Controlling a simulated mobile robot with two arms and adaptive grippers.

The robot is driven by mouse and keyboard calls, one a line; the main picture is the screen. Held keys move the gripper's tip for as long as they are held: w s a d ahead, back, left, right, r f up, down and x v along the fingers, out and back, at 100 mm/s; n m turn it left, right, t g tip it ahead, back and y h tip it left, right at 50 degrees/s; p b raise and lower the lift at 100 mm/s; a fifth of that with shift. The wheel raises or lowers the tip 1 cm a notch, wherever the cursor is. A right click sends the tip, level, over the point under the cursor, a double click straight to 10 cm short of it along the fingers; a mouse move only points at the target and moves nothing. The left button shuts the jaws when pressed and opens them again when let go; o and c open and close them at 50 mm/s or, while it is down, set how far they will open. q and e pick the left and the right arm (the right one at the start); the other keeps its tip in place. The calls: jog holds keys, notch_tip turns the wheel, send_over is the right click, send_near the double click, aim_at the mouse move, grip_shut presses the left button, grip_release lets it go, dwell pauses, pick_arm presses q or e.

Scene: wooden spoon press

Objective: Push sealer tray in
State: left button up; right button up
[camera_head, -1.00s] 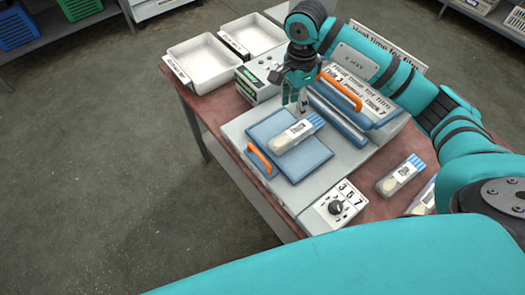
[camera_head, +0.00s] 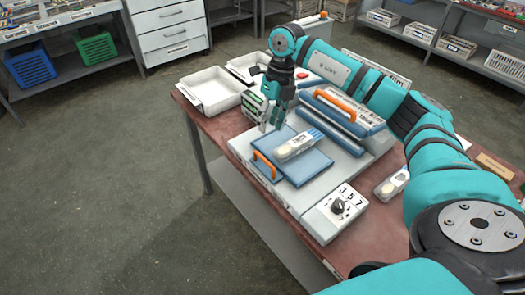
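The sealer tray (camera_head: 313,168) is a blue plate with an orange handle (camera_head: 265,165) on its left edge. It lies pulled out at the front of the white sealer (camera_head: 326,185). A clear pouch with a blue end (camera_head: 297,147) lies on the tray. The sealer's blue upper jaw (camera_head: 335,121) with an orange bar (camera_head: 334,104) is behind the tray. My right gripper (camera_head: 271,126) points down near the tray's back left edge, with a small gap between its empty fingers. Contact with the tray cannot be told. My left gripper is out of view.
Two white bins (camera_head: 212,91) stand at the table's back left. A green and white box (camera_head: 253,106) is behind my gripper. A dial box (camera_head: 337,209) is at the front. Another pouch (camera_head: 391,185) lies on the right. The floor on the left is clear.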

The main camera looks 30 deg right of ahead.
jog(key=p, duration=0.1)
send_over(263, 157)
jog(key=d, duration=0.1)
notch_tip(263, 157, down, 6)
jog(key=f, duration=0.3)
jog(key=shift+w+a+f+p, duration=0.1)
jog(key=shift+a+f+p, duration=0.1)
jog(key=shift+a+p, duration=0.1)
jog(key=shift+f, duration=0.5)
jog(key=c, duration=0.6)
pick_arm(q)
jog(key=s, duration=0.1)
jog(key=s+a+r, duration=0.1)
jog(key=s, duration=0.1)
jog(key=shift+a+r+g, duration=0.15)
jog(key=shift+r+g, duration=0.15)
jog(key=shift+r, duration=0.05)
pick_arm(e)
grip_shut()
